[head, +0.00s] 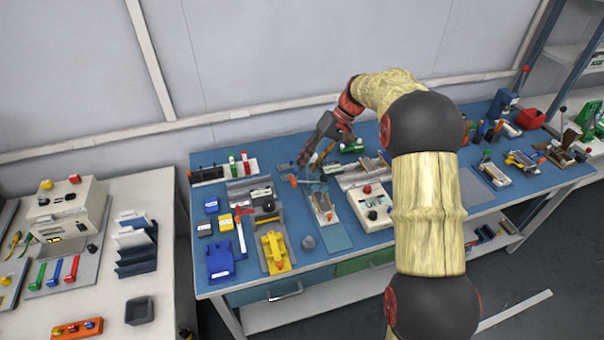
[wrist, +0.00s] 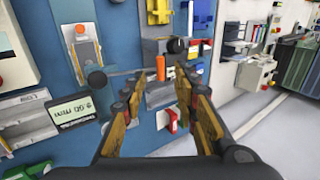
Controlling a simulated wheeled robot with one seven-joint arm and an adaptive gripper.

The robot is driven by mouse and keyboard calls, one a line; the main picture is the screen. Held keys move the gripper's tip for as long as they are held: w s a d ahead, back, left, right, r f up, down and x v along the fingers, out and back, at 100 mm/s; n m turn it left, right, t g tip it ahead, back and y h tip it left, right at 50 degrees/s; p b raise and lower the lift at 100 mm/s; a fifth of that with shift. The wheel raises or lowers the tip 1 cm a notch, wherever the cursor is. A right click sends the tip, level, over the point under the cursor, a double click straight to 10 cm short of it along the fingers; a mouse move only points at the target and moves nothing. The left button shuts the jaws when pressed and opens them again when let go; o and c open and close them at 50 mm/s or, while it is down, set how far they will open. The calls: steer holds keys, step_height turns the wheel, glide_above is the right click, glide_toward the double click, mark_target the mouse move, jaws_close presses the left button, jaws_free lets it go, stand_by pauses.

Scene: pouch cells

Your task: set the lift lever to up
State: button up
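My gripper (head: 308,164) is above the back middle of the blue workbench (head: 178,110). In the wrist view its two fingers (wrist: 159,82) are apart, with nothing held between them. A small orange handle (wrist: 160,68) shows just beyond the gap between the fingertips; it also shows in the head view (head: 293,181), beside the gripper. I cannot tell whether it is the lift lever or whether a finger touches it. A thin grey bar runs left of it in the wrist view. No lever label or up mark is readable, and the fingers hide part of this area.
A grey device with a display (wrist: 75,112) and a white box with a red button (head: 372,205) stand close by. A yellow fixture (head: 273,250) and blue blocks (head: 220,262) lie front left. A black round knob (wrist: 176,45) is near the fingers. Little of the bench is bare.

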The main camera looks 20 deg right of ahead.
steer(key=shift+v, duration=2.3)
steer(key=s+d+f+m+h, duration=0.2)
steer(key=s+f+m+h, duration=0.15)
steer(key=s, duration=0.45)
steer(key=s+a+r+n+t+h, duration=0.1)
steer(key=s+a+r+t, duration=0.1)
steer(key=s, duration=0.7)
steer(key=s+a+r+n+t+h, duration=0.1)
steer(key=s+a+r, duration=0.3)
steer(key=s, duration=0.6)
steer(key=s+a+r+n+t+h, duration=0.1)
steer(key=s+a+r+t, duration=0.1)
steer(key=s+r, duration=0.4)
steer(key=shift+s+a+t, duration=0.3)
steer(key=shift+s+a, duration=0.55)
steer(key=shift+s, duration=1.4)
